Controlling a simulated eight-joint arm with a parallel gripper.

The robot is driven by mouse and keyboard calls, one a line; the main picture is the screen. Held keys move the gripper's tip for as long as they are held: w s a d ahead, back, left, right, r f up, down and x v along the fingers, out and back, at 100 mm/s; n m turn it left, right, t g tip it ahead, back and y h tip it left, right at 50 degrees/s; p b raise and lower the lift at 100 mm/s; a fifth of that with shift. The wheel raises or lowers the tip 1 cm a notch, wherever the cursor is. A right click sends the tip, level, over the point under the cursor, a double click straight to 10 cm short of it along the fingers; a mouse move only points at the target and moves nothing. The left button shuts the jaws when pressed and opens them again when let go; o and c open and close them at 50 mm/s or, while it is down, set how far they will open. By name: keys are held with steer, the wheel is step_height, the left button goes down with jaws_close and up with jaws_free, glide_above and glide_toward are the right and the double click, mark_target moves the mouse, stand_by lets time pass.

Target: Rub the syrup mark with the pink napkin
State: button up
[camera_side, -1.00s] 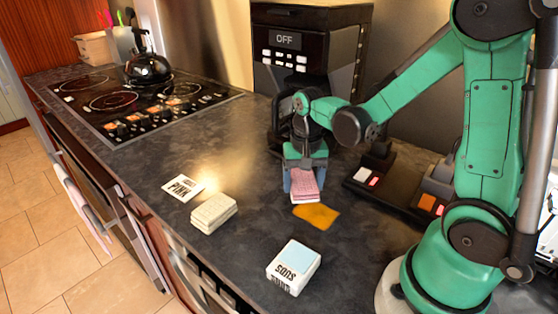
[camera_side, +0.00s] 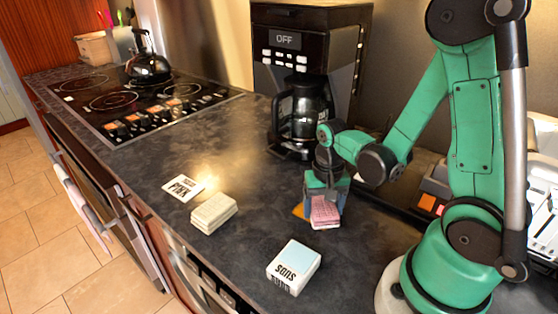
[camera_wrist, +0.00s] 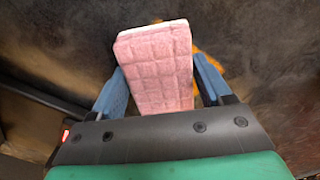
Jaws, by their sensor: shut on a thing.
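The pink napkin (camera_side: 325,211) is a folded, quilted block held between the fingers of my gripper (camera_side: 324,206). In the wrist view the napkin (camera_wrist: 160,68) sits between the two blue fingers of my gripper (camera_wrist: 160,92). The orange-brown syrup mark (camera_side: 299,210) lies on the dark counter, mostly hidden behind the napkin and gripper. In the wrist view parts of the mark (camera_wrist: 208,57) show along the napkin's right side. The napkin is over or right at the mark; I cannot tell whether it presses on the counter.
A cream napkin stack (camera_side: 213,213) and a printed card (camera_side: 183,188) lie to the left. A white and blue suds block (camera_side: 293,266) lies in front. A coffee maker (camera_side: 310,65) with a glass carafe (camera_side: 302,112) stands behind. The counter between card and carafe is clear.

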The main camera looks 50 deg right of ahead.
mark_target(301, 205)
steer(key=shift+s+d, duration=0.15)
steer(key=shift+s, duration=0.8)
steer(key=shift+w, duration=0.6)
steer(key=shift+c, duration=0.6)
steer(key=shift+w+a, duration=0.15)
steer(key=shift+w, duration=1.35)
steer(key=shift+w+a, duration=0.1)
steer(key=shift+w, duration=1.35)
step_height(301, 205, up, 8)
steer(key=shift+s, duration=0.15)
